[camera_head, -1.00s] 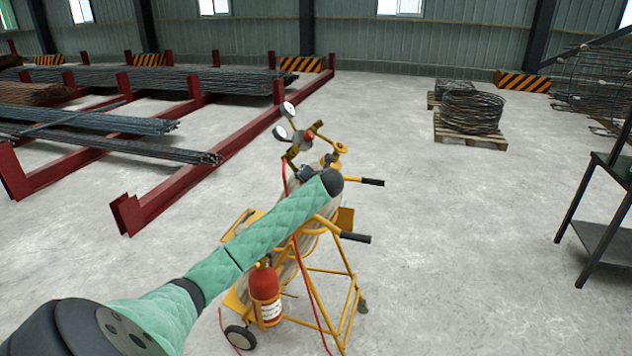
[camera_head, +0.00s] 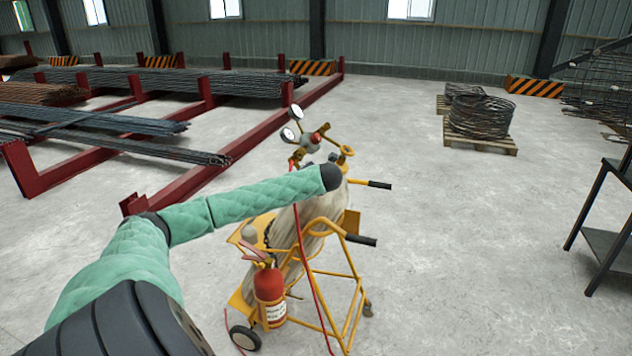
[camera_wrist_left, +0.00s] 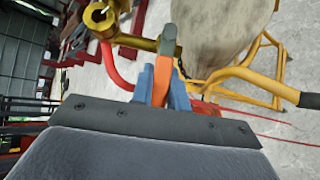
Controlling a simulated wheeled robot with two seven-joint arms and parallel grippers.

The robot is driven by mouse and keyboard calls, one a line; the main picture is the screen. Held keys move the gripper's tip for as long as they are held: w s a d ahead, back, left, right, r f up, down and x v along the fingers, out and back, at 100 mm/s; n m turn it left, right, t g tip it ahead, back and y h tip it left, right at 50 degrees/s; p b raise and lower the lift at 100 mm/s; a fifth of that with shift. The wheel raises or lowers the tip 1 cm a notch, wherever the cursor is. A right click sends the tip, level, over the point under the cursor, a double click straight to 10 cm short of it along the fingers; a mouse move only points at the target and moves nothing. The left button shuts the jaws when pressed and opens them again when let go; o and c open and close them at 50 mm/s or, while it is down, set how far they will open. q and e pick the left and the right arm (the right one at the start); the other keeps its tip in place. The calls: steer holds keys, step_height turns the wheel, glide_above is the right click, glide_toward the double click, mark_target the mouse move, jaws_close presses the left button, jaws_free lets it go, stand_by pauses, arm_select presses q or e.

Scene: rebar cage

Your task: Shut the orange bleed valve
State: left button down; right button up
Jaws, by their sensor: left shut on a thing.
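The orange valve lever (camera_wrist_left: 164,75) is between the blue fingers of my left gripper (camera_wrist_left: 163,86) in the left wrist view. The gripper is shut on it. A brass fitting (camera_wrist_left: 104,14) and a red hose (camera_wrist_left: 112,66) are just beyond the fingers. In the head view, my left arm reaches over the cylinder cart and hides the gripper and the lever. The regulator (camera_head: 311,141) with two round gauges stands just past the arm's end. My right gripper is in neither view.
The yellow cart (camera_head: 352,316) carries a pale gas cylinder (camera_head: 283,234) and a red fire extinguisher (camera_head: 269,283). Its black-gripped handles point right. A red rack (camera_head: 187,182) with rebar is at left, coiled wire (camera_head: 481,115) on a pallet at right.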

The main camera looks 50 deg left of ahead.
arm_select(q)
steer(key=shift+a+r, duration=0.1)
steer(key=shift+r, duration=0.1)
stand_by(0.5)
steer(key=c, duration=1.4)
jaws_free()
steer(key=shift+f, duration=0.1)
steer(key=shift+o, duration=0.2)
steer(key=shift+d+b, duration=0.3)
steer(key=b+v, duration=0.3)
steer(key=v, duration=0.4)
steer(key=shift+r, duration=0.2)
